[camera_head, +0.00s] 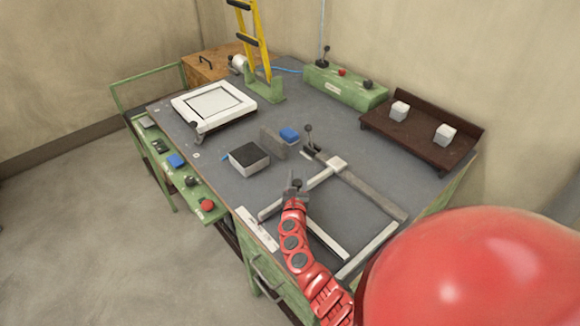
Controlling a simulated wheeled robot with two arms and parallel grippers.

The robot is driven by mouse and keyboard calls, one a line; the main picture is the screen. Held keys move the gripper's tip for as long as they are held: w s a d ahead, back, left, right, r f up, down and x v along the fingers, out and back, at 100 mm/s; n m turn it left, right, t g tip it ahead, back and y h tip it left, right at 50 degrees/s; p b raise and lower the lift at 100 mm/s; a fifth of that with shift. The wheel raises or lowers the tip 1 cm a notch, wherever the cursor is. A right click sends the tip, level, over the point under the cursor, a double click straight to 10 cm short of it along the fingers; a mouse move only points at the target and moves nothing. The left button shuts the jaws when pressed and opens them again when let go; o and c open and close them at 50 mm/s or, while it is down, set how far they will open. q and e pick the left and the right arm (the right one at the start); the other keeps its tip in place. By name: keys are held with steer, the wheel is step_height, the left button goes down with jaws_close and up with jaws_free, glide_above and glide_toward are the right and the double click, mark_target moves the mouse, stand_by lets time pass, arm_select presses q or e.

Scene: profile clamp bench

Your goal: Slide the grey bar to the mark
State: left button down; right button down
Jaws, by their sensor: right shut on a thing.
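The pale grey bar (318,179) lies slantwise across the front of the bench, from a white corner block (336,163) down to the left. Its lower left end is close to a white strip (256,230) with small dark marks at the bench's front edge. My right gripper (296,185) is shut on the bar, left of its middle; the jaws hide that stretch of it. A darker grey rail (370,192) runs from near a black-knobbed lever (308,135) to the lower right. My left gripper is not in view.
A green control box (345,88) and a brown shelf (415,135) with two white cubes are at the back. Bare bench top lies between them.

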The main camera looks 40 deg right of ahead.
steer(key=shift+s+d, duration=0.1)
steer(key=shift+s, duration=0.6)
steer(key=shift+c, duration=2.4)
jaws_free()
